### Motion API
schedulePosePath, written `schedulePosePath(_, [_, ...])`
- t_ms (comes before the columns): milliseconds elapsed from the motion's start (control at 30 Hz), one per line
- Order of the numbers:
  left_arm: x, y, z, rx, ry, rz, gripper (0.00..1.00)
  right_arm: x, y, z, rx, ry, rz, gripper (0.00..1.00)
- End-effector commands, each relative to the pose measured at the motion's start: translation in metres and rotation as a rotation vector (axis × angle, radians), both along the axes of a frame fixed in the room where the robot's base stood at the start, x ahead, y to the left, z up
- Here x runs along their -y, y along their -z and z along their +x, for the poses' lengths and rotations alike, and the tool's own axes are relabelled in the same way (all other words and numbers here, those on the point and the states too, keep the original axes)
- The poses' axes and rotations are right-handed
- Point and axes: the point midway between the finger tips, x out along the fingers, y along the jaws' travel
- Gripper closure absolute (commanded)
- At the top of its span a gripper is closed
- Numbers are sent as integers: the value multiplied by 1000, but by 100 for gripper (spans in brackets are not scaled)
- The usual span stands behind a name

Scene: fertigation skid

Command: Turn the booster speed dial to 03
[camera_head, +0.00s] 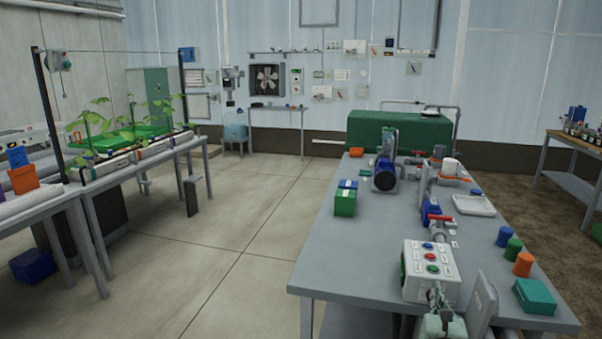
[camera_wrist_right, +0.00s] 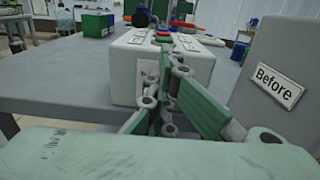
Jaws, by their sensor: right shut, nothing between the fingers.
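A pale control box (camera_head: 430,268) sits near the front of the grey bench, with coloured buttons and small labels on its top. In the right wrist view the box (camera_wrist_right: 125,72) is straight ahead, with a whitish plate (camera_wrist_right: 147,70) on its near face. My right gripper (camera_head: 437,292) is shut and empty, its fingertips (camera_wrist_right: 172,68) close in front of that near face. I cannot tell whether they touch it. No booster speed dial or its reading can be made out; the fingers cover part of the near face. My left gripper is not in view.
A grey upright panel (camera_head: 483,298) stands just right of my right gripper; its label (camera_wrist_right: 277,87) reads "Before". Blue, green and orange caps (camera_head: 513,248) and a teal box (camera_head: 534,296) stand farther right. The bench's front left (camera_head: 340,270) is clear.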

Motion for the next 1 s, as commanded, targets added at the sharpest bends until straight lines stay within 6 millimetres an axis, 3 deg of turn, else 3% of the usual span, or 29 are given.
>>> schedulePosePath(1000, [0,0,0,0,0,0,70,12,9,-5,-14,2,3,100])
